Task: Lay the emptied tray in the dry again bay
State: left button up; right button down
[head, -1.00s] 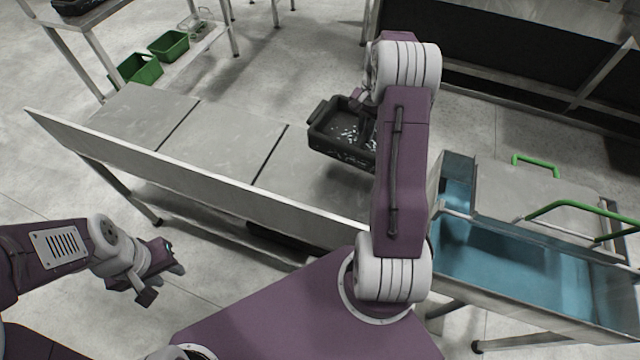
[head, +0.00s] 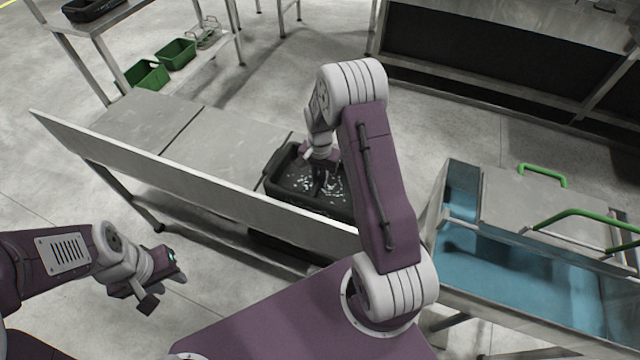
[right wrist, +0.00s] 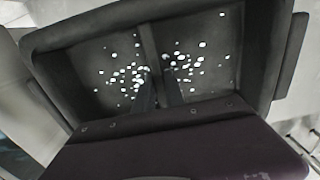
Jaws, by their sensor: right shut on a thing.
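The black tray (head: 262,192) is at the right end of the grey bench, over its right-hand section, with small white specks inside it; I cannot tell whether they are drops or bits. A divider (right wrist: 150,45) runs across its middle. My right gripper (head: 318,180) reaches down into the tray and is shut on that divider; the right wrist view shows its fingers (right wrist: 158,88) there. I cannot tell whether the tray touches the bench. My left gripper (head: 164,290) hangs open and empty in front of the bench, at left.
The bench (head: 215,155) has seams between its sections and a raised front board (head: 190,182); its left and middle sections are bare. A blue-lined basin (head: 530,285) with green handles (head: 540,175) stands at right. Green bins (head: 176,54) sit on a rack at back left.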

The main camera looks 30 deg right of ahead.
notch_tip(320, 180, down, 4)
jog(key=shift+r, duration=0.15)
jog(key=shift+f, duration=0.2)
jog(key=shift+f, duration=0.1)
jog(key=c, duration=1.4)
grip_release()
jog(key=shift+r, duration=0.2)
notch_tip(320, 180, up, 12)
jog(key=shift+f, duration=0.1)
